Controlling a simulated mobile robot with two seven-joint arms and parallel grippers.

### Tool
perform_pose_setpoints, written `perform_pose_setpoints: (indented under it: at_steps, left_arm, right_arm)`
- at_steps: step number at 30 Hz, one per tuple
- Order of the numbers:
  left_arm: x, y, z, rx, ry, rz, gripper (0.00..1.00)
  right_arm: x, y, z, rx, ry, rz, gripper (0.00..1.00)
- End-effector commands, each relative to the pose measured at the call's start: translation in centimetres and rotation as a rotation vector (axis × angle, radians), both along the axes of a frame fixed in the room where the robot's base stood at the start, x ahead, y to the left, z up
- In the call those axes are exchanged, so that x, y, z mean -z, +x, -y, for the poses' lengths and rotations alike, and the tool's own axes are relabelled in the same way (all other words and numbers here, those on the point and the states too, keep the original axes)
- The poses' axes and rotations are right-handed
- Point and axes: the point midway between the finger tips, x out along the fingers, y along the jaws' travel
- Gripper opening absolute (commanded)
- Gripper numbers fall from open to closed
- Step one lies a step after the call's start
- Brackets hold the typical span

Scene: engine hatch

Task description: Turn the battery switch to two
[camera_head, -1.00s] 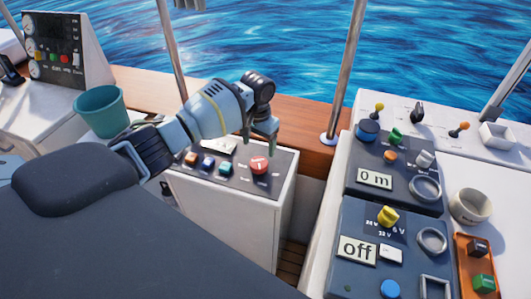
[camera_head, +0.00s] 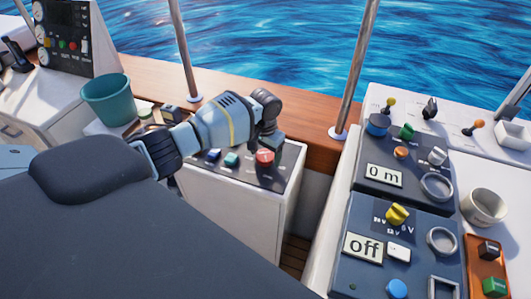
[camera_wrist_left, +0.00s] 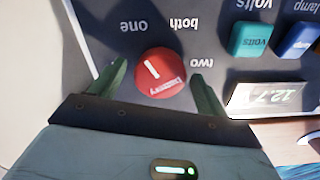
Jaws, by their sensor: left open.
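The battery switch is a round red knob (camera_head: 265,157) on the dark top of a white console. In the left wrist view the red knob (camera_wrist_left: 161,73) has a white mark slanting toward the upper left, on the side of the word "one". The words "one", "both" and "two" appear upside down around it, with "two" near the right finger. My left gripper (camera_head: 267,143) is open just above the knob. In the left wrist view its green fingers (camera_wrist_left: 158,72) stand on either side of the knob with gaps showing. My right gripper is out of view.
Blue and teal buttons (camera_head: 231,159) sit beside the knob, with a small display (camera_wrist_left: 265,97) reading about 12.7. A teal bucket (camera_head: 108,99) stands to the left. A dark panel (camera_head: 392,240) with a yellow knob (camera_head: 397,214) is at the right. A metal post (camera_head: 355,70) rises behind.

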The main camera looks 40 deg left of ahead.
Motion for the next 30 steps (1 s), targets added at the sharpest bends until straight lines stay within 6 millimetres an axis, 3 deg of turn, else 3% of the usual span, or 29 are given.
perform_pose_setpoints:
  at_steps: [4, 14, 23, 30]
  left_arm:
    - [-0.07, 0.02, 0.0, 0.0, 0.0, 0.001, 0.74]
    - [-0.08, 0.01, 0.0, 0.0, 0.0, 0.0, 0.31]
    - [-0.11, 0.01, 0.01, 0.036, 0.0, 0.0, 0.31]
    - [-0.2, 0.04, -0.01, 0.167, 0.0, 0.001, 0.31]
  right_arm:
    - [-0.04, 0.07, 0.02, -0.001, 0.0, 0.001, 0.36]
    - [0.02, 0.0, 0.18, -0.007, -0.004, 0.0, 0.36]
    - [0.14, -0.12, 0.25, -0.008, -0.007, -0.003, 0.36]
    - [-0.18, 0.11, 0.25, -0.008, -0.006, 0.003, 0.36]
